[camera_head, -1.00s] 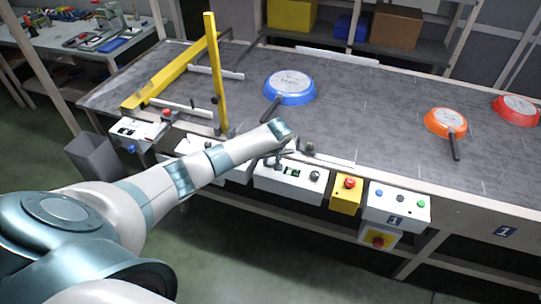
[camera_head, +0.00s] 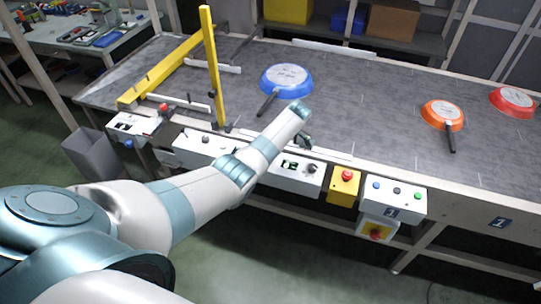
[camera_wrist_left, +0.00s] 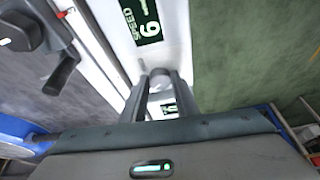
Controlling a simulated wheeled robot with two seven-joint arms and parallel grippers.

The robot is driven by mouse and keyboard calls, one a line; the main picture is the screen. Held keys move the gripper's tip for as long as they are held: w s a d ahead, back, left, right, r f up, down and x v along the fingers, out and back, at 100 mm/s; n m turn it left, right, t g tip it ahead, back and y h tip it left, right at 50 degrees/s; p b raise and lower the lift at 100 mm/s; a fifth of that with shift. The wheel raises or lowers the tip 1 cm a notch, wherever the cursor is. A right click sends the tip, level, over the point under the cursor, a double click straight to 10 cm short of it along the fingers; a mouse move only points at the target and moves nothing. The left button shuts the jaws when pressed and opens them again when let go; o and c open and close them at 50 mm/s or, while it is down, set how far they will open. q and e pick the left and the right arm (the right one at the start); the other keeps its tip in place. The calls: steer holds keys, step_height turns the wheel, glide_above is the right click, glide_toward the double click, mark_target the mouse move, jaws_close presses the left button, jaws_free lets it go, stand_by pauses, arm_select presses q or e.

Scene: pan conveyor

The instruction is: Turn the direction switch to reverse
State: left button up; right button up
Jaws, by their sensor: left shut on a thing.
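A white control box (camera_head: 283,181) on the conveyor's front edge carries a green display (camera_head: 289,164) and a dark knob (camera_head: 310,169). In the left wrist view the display (camera_wrist_left: 142,18) reads SPEED with a digit. My left gripper (camera_wrist_left: 162,92) is shut on a dark round knob (camera_wrist_left: 160,76) beside this display, on its left side as seen from the head. I take this knob to be the direction switch; its pointing direction cannot be told. My arm hides this knob and the gripper in the head view. My right gripper is not in view.
A black clamp with a lever (camera_wrist_left: 28,35) stands on the guide rail close by. A yellow box with a red button (camera_head: 344,187) and a button panel (camera_head: 393,203) are to the right. Blue (camera_head: 287,80), orange (camera_head: 442,114) and red (camera_head: 514,101) pans lie on the belt.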

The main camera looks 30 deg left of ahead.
arm_select(q)
steer(key=shift+n+g+b, duration=0.3)
steer(key=shift+n, duration=0.4)
steer(key=shift+a, duration=0.1)
steer(key=o, duration=1.1)
steer(key=shift+c, duration=0.2)
steer(key=shift+w+r, duration=0.1)
steer(key=shift+r, duration=0.05)
steer(key=v, duration=1.7)
